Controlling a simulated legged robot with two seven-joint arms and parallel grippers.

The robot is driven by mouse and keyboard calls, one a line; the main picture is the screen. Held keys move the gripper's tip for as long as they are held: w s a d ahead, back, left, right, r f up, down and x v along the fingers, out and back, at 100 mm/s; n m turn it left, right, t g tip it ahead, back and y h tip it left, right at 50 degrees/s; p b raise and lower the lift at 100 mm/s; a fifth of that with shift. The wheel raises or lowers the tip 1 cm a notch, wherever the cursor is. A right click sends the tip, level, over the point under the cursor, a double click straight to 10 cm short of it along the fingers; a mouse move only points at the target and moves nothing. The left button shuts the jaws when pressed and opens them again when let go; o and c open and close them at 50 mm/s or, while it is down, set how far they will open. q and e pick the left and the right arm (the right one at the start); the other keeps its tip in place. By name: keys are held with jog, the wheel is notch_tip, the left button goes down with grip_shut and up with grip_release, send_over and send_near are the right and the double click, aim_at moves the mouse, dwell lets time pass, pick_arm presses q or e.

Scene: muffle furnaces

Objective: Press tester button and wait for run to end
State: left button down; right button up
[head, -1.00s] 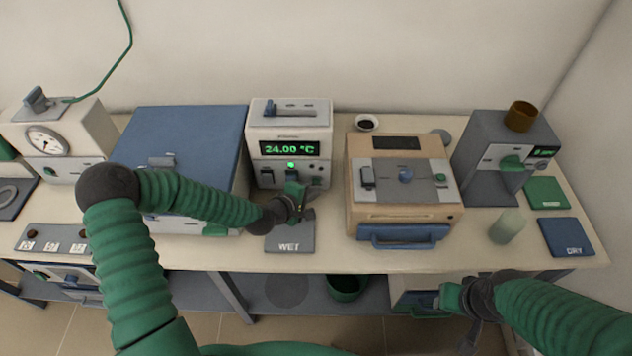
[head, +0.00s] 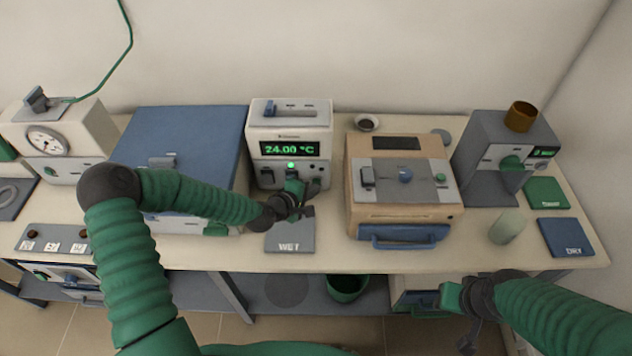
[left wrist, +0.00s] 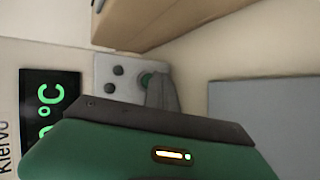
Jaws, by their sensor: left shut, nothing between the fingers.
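A white instrument (head: 257,140) at the back middle of the bench reads 24.00 °C on a green display (head: 290,149), with a green lamp (head: 290,165) lit below it. The display also shows sideways in the left wrist view (left wrist: 50,100). Beside it there is a grey panel (left wrist: 104,66) with two dark round parts and a green button (left wrist: 147,77). My left gripper (head: 298,192) is shut and empty in front of the instrument's lower right. A grey fingertip partly covers the green button; contact cannot be told. My right gripper (head: 456,298) is at the bench's front right, its jaws unclear.
A grey WET pad (head: 289,247) lies below my left gripper. A beige furnace (head: 400,205) stands to the right and a blue-topped box (head: 195,130) to the left. A grey device (head: 485,140), a pale cup (head: 506,227) and a DRY pad (head: 566,240) are at the right.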

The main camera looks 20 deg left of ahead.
pick_arm(q)
jog(key=shift+w, duration=0.45)
dwell(0.4)
dwell(0.3)
jog(key=shift+s+d, duration=0.2)
jog(key=shift+s, duration=0.65)
jog(key=shift+s+d+p, duration=0.2)
jog(key=shift+s+p, duration=0.2)
jog(key=shift+s, duration=0.1)
jog(key=shift+s+d+p, duration=0.2)
jog(key=shift+s+d, duration=0.05)
jog(key=shift+s, duration=0.7)
jog(key=shift+s+d+p, duration=0.15)
jog(key=shift+s+d, duration=0.1)
jog(key=shift+s, duration=0.65)
jog(key=shift+s, duration=0.1)
